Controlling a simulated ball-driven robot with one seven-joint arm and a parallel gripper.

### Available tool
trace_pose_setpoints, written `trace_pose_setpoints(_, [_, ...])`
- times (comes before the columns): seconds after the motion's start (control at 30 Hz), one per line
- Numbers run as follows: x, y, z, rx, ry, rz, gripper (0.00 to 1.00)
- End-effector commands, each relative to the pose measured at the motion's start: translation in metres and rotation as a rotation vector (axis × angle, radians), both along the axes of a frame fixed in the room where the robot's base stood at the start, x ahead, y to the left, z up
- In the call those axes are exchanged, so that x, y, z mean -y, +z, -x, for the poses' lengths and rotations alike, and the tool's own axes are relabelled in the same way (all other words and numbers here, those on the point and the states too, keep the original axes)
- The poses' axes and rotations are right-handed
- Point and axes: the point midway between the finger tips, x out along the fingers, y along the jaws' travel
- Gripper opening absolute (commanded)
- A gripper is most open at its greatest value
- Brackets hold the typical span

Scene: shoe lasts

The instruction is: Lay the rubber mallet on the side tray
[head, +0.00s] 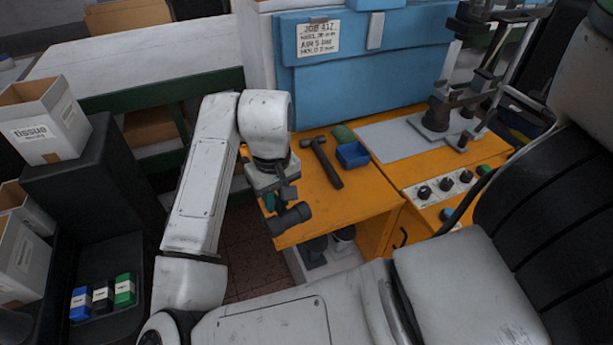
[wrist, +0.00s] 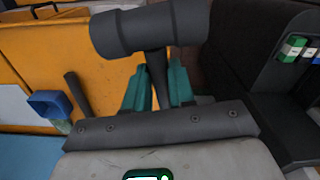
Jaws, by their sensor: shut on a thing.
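The rubber mallet has a thick dark cylindrical head (head: 290,218) and shows below my gripper (head: 272,198) in the head view. In the wrist view, the teal fingers of my gripper (wrist: 158,88) are shut on the handle just behind the mallet head (wrist: 150,29). The mallet is held by the front left corner of the orange bench, and the rest of its handle is hidden by the gripper. A flat grey plate or tray (head: 392,138) lies on the bench; I cannot tell whether it is the side tray.
A hammer (head: 325,163), a blue bin (head: 352,154) and a green object (head: 343,133) sit on the orange bench (head: 345,205). A dark holder at the left carries blue, white and green containers (head: 103,297). Black stand (head: 95,165) with boxes rises behind it.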

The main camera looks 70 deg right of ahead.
Motion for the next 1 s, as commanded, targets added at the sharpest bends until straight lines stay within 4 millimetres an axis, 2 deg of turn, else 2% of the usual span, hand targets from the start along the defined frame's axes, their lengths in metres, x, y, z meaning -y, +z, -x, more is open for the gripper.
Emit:
trace_pose_setpoints(0.03, [0.01, 0.006, 0.015, 0.006, -0.062, 0.002, 0.0])
trace_pose_setpoints(0.17, [0.022, 0.022, 0.04, 0.006, -0.157, 0.004, 0.0])
trace_pose_setpoints(0.37, [0.04, 0.024, 0.049, 0.003, -0.2, 0.003, 0.0])
trace_pose_setpoints(0.73, [0.118, -0.011, 0.03, 0.003, -0.198, 0.002, 0.0])
trace_pose_setpoints(0.8, [0.128, -0.027, 0.028, 0.003, -0.196, 0.002, 0.0])
trace_pose_setpoints(1.0, [0.151, -0.055, 0.022, 0.003, -0.196, 0.004, 0.0])
